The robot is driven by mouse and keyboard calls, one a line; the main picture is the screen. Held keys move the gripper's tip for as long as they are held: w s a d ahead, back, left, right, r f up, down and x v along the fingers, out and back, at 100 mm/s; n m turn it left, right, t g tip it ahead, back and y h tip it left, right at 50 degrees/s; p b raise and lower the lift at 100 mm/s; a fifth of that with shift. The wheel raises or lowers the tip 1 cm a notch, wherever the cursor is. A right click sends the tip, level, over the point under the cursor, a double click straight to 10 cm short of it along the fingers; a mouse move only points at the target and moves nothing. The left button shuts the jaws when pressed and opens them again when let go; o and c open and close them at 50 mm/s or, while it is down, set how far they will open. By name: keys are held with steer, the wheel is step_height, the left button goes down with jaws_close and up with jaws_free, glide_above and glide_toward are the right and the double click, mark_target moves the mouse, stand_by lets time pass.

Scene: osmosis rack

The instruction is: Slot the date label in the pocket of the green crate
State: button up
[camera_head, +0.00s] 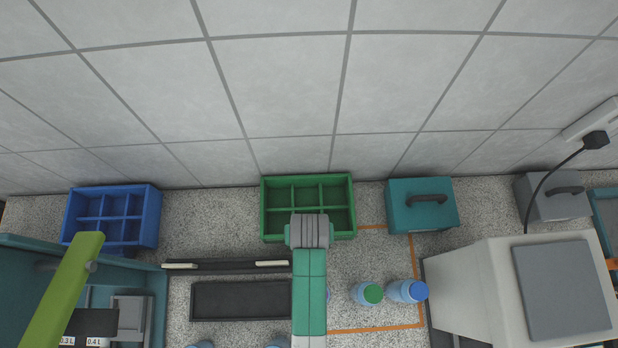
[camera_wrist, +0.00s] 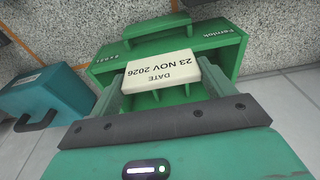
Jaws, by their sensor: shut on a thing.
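The date label is a cream block (camera_wrist: 160,70) reading "DATE 23 NOV 2026", upside down in the wrist view. My gripper (camera_wrist: 160,80) is shut on it, one green finger at each end. The green crate (camera_wrist: 215,42) lies just beyond the label, with printed lettering on its front and a green ledge-like pocket (camera_wrist: 150,27) sticking out from that front. I cannot tell whether the label touches the crate. In the head view the crate (camera_head: 264,210) stands against the wall; my arm covers part of its front and hides the label and fingers.
A blue divided crate (camera_head: 110,189) stands to the left and a teal case (camera_head: 421,219) with a dark handle to the right. Bottles with green (camera_head: 373,294) and blue (camera_head: 417,290) caps stand in front. A dark tray (camera_head: 240,300) lies left of my arm.

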steer(key=shift+f+b, duration=2)
steer(key=shift+b, duration=0.3)
steer(key=shift+r+p, duration=0.1)
steer(key=shift+p, duration=0.3)
steer(key=shift+w+f+b, duration=0.1)
steer(key=shift+f+b, duration=0.2)
steer(key=shift+f, duration=0.25)
steer(key=shift+r+p, duration=0.25)
steer(key=shift+p, duration=0.3)
steer(key=o, duration=0.9)
step_height(320, 180, up, 8)
steer(key=s, duration=0.1)
steer(key=shift+s+f, duration=0.15)
